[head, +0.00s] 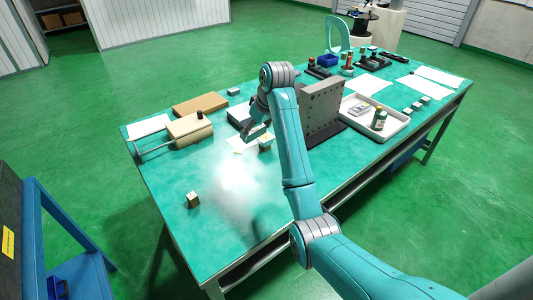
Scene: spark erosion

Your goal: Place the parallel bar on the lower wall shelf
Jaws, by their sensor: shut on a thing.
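My gripper (257,133) is over the left half of the green-topped table (165,170), just left of a grey upright plate with holes (320,108). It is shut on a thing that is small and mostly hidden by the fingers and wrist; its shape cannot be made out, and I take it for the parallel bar. I cannot make out a lower wall shelf in this view.
A roller-like tan part (190,129) and a brown board (200,104) lie at left. A white tray (388,130) holds a bottle (379,119). A blue stand (62,235) is at lower left.

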